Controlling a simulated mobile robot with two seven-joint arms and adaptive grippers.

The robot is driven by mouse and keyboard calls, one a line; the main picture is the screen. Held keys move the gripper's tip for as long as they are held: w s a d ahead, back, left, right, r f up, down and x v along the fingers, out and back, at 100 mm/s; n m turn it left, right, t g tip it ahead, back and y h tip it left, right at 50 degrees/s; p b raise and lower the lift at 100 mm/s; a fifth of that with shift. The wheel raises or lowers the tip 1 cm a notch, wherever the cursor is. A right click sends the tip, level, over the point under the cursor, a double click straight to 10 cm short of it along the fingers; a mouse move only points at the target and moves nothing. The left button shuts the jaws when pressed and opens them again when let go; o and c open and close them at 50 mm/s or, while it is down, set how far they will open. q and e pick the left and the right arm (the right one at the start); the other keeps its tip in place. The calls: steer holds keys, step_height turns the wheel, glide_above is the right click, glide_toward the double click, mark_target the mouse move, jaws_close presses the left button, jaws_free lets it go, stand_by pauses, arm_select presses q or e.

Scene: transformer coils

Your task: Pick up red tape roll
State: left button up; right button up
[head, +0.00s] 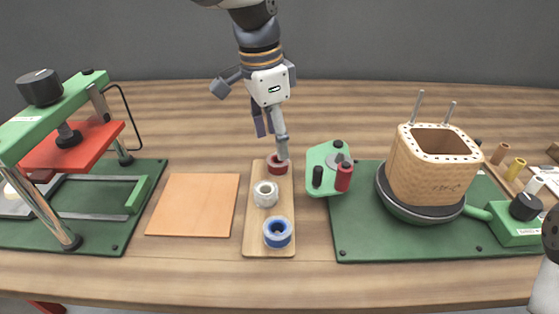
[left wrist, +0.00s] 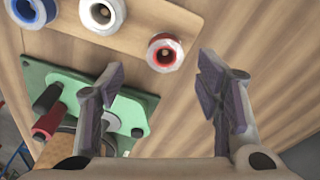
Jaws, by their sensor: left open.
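The red tape roll (head: 277,167) lies at the far end of a wooden board (head: 256,230), behind a white roll (head: 265,194) and a blue roll (head: 277,233). The left wrist view shows the red roll (left wrist: 165,52) with a pale ring and open centre. My left gripper (head: 271,136) is open and empty, pointing down just above the red roll; one finger hides part of it in the head view. In the left wrist view, the gap between its fingers (left wrist: 160,82) has the red roll beyond it, with no contact visible.
A green fixture (head: 325,158) with a red cylinder stands close right of the board. A tan square coil form (head: 435,165) stands further right. A flat orange sheet (head: 194,205) lies left, beside a green and red press (head: 75,145). Table behind the board is clear.

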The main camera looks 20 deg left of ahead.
arm_select(q)
steer(key=f, duration=0.3)
steer(key=w+f, duration=0.1)
steer(key=f, duration=0.1)
steer(key=shift+d+f, duration=0.15)
steer(key=shift+f, duration=0.1)
steer(key=c, duration=1)
steer(key=shift+o, duration=0.2)
arm_select(e)
steer(key=shift+f, duration=0.1)
arm_select(q)
steer(key=shift+r, duration=0.15)
steer(key=shift+r, duration=0.25)
steer(key=r, duration=0.3)
steer(key=shift+s+d+r, duration=0.15)
steer(key=shift+s+r, duration=0.05)
steer(key=shift+r, duration=0.05)
steer(key=s+d+r+p, duration=0.2)
steer(key=s+d+r, duration=0.3)
steer(key=s+r, duration=0.3)
steer(key=s, duration=0.4)
steer(key=shift+s+d+r, duration=0.15)
steer(key=shift+s+r, duration=0.1)
steer(key=shift+r, duration=0.15)
arm_select(e)
steer(key=shift+t, duration=0.7)
steer(key=w+r, duration=0.3)
steer(key=shift+w+r, duration=0.2)
steer(key=shift+w, duration=0.1)
